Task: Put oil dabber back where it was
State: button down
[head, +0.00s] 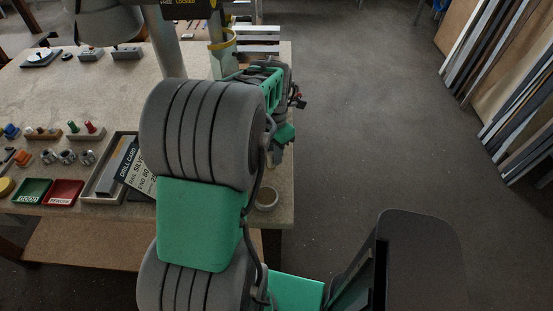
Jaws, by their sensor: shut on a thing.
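My arm reaches away over the right end of the workbench. My gripper (299,100) is only partly in view at the far right end of the arm, as small dark parts with a reddish bit. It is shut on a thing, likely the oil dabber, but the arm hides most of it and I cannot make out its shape. It is over or just past the bench's right edge; the height is unclear. A small round beige pot (266,198) stands on the bench near its front right corner, apart from my gripper. I cannot tell whether it belongs to the dabber.
The workbench (215,206) holds a green tray (32,191), a red tray (63,192), a grey tray (104,186) with a drill card (129,160), and several small fittings at left. Profiles (500,85) lean at the far right. The floor right of the bench is clear.

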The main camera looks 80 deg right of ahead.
jog(key=f, duration=0.3)
jog(key=shift+s+d+f+p, duration=0.3)
jog(key=shift+s+d+f, duration=0.05)
jog(key=shift+f, duration=0.4)
jog(key=c, duration=1.6)
grip_release()
jog(key=shift+r, duration=0.1)
jog(key=shift+o, duration=0.2)
